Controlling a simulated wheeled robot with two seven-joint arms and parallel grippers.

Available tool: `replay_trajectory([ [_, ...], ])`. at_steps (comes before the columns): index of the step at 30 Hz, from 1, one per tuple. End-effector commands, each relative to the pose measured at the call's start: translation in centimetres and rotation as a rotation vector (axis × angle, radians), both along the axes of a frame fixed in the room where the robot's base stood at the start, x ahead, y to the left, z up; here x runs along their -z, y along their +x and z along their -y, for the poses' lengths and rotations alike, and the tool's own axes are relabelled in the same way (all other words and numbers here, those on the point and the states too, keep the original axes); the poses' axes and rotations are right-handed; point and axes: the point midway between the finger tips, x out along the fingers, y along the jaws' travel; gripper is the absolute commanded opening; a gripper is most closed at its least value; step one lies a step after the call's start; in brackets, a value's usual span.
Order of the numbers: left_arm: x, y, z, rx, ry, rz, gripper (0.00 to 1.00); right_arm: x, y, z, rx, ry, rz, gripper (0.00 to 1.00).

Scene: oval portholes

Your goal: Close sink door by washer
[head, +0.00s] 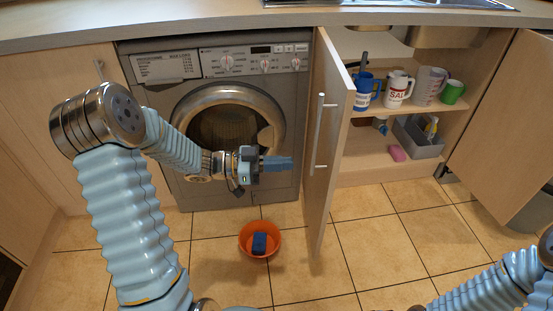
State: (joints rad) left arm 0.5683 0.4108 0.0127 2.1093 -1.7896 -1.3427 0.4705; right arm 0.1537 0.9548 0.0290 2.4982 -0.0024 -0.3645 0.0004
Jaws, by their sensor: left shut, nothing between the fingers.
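The sink cabinet door by the washer (332,150) stands open, swung out toward me, its edge facing me. A metal bar handle (318,135) is on its left face. The washer (180,100) is grey with a round porthole and stands left of the door. My left gripper (290,163) is shut and empty, in front of the washer, its tips pointing right, a little left of the door's handle side. I cannot tell whether it touches the door. My right arm shows at the lower right, but its gripper is out of view.
The open cabinet holds several mugs on its shelf (400,113) and a grey caddy (418,138) below. The other sink door (510,110) is open at right. An orange bowl (244,236) with a blue sponge (260,243) stands on the floor. Tiles right of the bowl are clear.

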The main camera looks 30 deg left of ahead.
Motion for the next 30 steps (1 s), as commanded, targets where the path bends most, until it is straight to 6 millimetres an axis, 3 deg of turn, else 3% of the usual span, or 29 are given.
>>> replay_trajectory([
  [6, -0.1, 2.2, 4.3, 0.003, -0.001, 0.000, 0.00, -0.5, 0.0, 0.0, 0.000, 0.000, 0.000, 0.47],
  [12, -0.1, 3.6, 7.0, 0.002, 0.000, -0.001, 0.00, -0.8, 0.0, 0.0, -0.001, 0.001, 0.001, 0.47],
  [18, 0.0, 4.3, 8.1, 0.000, 0.000, -0.001, 0.00, -0.8, 0.0, 0.0, -0.001, 0.001, 0.000, 0.47],
  [30, 0.1, 4.4, 8.2, -0.003, 0.000, 0.000, 0.00, -0.7, 0.0, 0.0, -0.001, 0.001, 0.001, 0.47],
])
